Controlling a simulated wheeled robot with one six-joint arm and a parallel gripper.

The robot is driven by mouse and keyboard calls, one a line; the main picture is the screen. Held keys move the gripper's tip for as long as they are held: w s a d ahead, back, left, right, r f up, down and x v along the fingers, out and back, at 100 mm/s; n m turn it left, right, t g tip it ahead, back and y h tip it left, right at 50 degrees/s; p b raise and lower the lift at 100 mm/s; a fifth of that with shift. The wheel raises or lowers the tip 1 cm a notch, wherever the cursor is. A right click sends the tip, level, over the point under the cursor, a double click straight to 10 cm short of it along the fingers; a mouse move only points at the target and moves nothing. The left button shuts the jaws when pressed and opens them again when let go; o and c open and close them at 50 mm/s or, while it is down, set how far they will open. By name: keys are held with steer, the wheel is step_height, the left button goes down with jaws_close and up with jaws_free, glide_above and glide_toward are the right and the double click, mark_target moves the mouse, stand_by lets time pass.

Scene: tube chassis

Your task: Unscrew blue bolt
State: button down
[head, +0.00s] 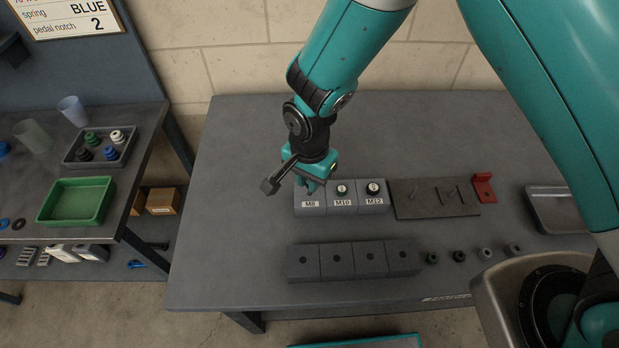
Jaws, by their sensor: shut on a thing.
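A light grey block (332,208) stands on the grey workbench, with positions labelled M8, M10 and M12. My gripper (312,187) points down over the M8 position, at the block's left end. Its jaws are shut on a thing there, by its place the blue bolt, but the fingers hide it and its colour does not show. I cannot tell how deep it sits in the block.
A dark block with several holes (352,262) lies in front, with several dark nuts (459,256) to its right. A brown plate (436,198) and a red bracket (484,188) are right of the labelled block. A green tray (76,202) stands on the left table. The bench's left side is clear.

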steer(key=shift+r+p, duration=1.1)
steer(key=shift+r, duration=0.7)
